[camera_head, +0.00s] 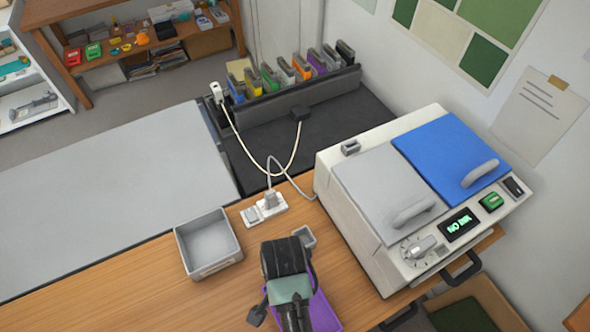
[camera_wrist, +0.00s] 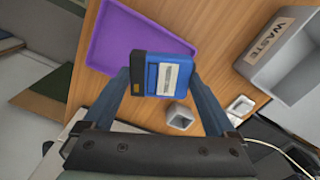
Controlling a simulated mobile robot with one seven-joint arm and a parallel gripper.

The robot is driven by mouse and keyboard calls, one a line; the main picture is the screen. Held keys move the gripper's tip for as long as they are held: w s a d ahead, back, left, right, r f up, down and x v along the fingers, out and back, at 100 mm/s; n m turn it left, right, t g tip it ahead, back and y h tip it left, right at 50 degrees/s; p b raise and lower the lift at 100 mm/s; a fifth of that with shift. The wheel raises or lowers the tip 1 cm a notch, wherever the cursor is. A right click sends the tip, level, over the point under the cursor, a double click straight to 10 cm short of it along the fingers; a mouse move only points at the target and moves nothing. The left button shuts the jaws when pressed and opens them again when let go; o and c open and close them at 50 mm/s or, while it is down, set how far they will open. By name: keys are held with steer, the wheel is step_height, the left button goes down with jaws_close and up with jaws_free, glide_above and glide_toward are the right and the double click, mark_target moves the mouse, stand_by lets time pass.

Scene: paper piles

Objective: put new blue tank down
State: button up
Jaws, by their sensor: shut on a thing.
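My gripper (camera_wrist: 160,84) is shut on the blue tank (camera_wrist: 163,75), which has a pale label facing the wrist camera. In that view the tank overlaps the edge of the purple tray (camera_wrist: 112,38) and the bare wood beside it. I cannot tell how high the tank is above them. In the head view my wrist hides the tank and part of the purple tray (camera_head: 325,318). The printer (camera_head: 345,215) stands at the right with its blue lid (camera_head: 450,150) and grey lid (camera_head: 375,180) down. Its display (camera_head: 461,225) reads "NO INK".
A grey waste bin (camera_head: 208,243) stands left of my gripper. A small grey cup (camera_head: 304,237) is close behind it. A power strip (camera_head: 265,208) with cables lies farther back. A rack (camera_head: 300,95) holds several coloured tanks. The wooden table's front left (camera_head: 110,290) is clear.

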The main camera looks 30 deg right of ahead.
mark_target(323, 318)
steer(key=m, duration=0.1)
steer(key=s+d+r+m+p, duration=0.1)
steer(key=s+m, duration=0.1)
steer(key=shift+s+d+r+p, duration=0.2)
steer(key=shift+d+r+p, duration=0.05)
steer(key=shift+p, duration=0.1)
steer(key=shift+s+d+m, duration=0.15)
steer(key=shift+s+m, duration=0.15)
steer(key=shift+m, duration=0.4)
step_height(323, 318, down, 5)
steer(key=shift+s+d+f, duration=0.1)
steer(key=shift+d, duration=0.05)
steer(key=shift+f, duration=2.5)
steer(key=shift+f, duration=0.15)
steer(key=o, duration=1)
steer(key=shift+o, duration=0.2)
